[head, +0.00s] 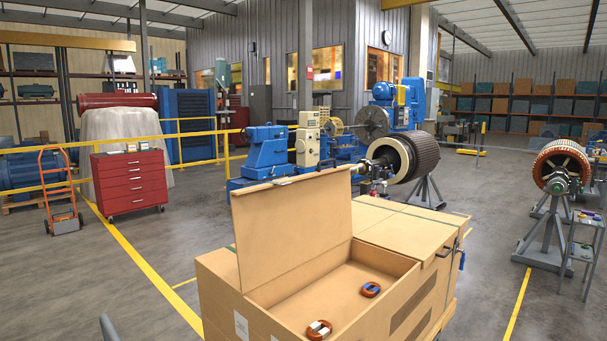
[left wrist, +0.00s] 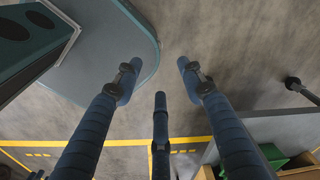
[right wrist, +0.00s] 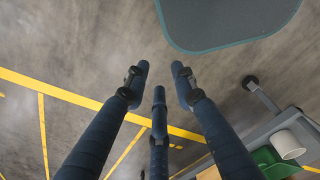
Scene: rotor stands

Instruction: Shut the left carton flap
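The carton (head: 222,290) stands at the bottom middle of the head view, with its near part open on top. Its left flap (head: 292,228) is a wide tan panel that stands raised, tilted a little back to the left, along the left edge of the opening. Two coils lie inside, one with white parts (head: 319,329) and one with blue parts (head: 371,289). My left gripper (left wrist: 160,85) has its fingers spread, with nothing between them, above bare floor. My right gripper (right wrist: 159,80) is likewise spread and empty above the floor. Neither touches the carton.
Behind the opening, the flat tan top (head: 400,228) has a dark strap. A red drawer cabinet (head: 130,182) stands at the left; a rotor on a stand (head: 560,170) is at the right. Floor is clear left of the carton. The right wrist view shows a white cup (right wrist: 287,144).

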